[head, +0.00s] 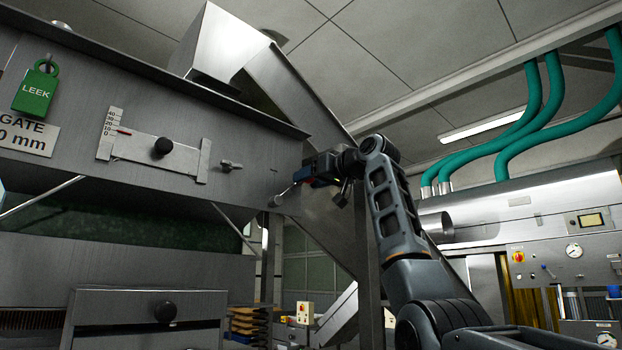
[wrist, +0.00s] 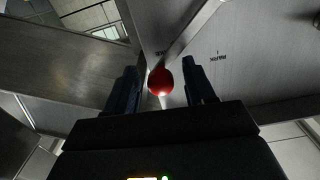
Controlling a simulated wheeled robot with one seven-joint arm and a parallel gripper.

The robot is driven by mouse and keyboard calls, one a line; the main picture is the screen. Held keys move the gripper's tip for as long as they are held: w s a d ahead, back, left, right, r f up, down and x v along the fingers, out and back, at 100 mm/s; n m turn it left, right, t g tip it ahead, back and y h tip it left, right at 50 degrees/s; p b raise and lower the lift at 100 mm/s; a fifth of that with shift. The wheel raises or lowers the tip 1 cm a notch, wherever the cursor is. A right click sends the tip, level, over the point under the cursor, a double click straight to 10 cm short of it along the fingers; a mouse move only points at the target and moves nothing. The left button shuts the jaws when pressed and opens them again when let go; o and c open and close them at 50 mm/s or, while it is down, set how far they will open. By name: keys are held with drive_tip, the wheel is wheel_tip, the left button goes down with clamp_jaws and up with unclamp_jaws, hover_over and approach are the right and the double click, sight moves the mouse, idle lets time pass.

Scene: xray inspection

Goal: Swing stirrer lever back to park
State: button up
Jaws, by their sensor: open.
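The stirrer lever's red ball knob (wrist: 160,82) sits between the two open fingers of my gripper (wrist: 163,88) in the wrist view, and I cannot tell whether either finger touches it. The "PARK" mark (wrist: 217,53) is on the metal plate to the right of the knob. Another mark (wrist: 160,52) just above the knob is too small to read. In the head view, my gripper (head: 308,177) is at the right end of the steel machine, beside the short lever rod (head: 288,192); the knob is mostly hidden there.
The steel machine front (head: 250,150) carries a slider with a black knob (head: 163,146), a small latch (head: 230,166) and a green LEEK tag (head: 36,92). A drawer (head: 145,308) is below. A vertical steel post (head: 367,250) stands close to my arm.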

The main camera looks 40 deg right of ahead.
drive_tip(key=shift+c, duration=0.3)
clamp_jaws()
